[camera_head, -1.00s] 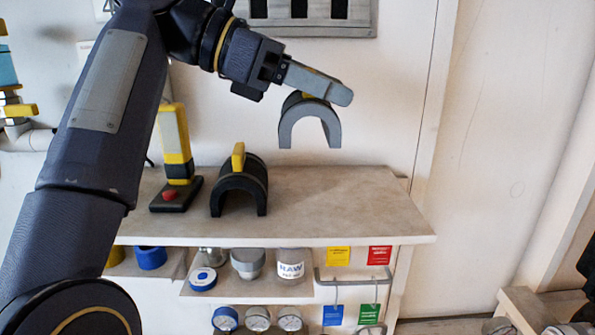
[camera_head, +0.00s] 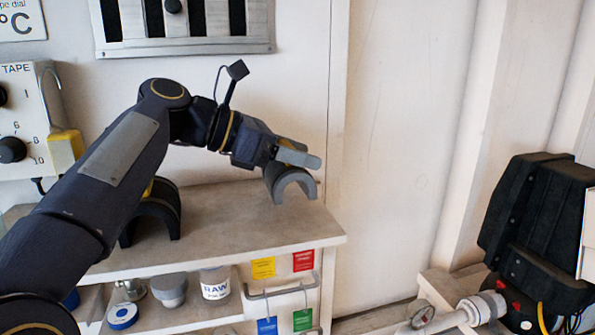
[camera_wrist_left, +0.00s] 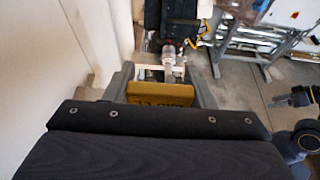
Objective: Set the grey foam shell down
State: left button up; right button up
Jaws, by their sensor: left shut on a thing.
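The grey foam shell (camera_head: 291,184) is an arch with its opening facing down. It is upright at the right end of the bench top (camera_head: 225,222).
A black arch shell (camera_head: 156,210) stands on the bench to the left, partly behind my arm. The bench top between the shells is clear. Below is a shelf with a RAW jar (camera_head: 215,283) and several tags. A black machine (camera_head: 535,225) stands at the right.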

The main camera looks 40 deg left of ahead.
aim_at(273, 165)
pick_arm(q)
notch_tip(273, 165, down, 3)
jog(key=shift+w+f, duration=0.1)
jog(key=shift+w, duration=0.05)
jog(key=shift+f, duration=0.3)
jog(key=o, duration=1.2)
jog(key=shift+r, duration=0.1)
jog(key=shift+r, duration=0.2)
jog(key=v, duration=0.7)
jog(key=shift+s+a+b, duration=0.15)
jog(key=shift+s+b, duration=0.1)
jog(key=shift+b, duration=0.1)
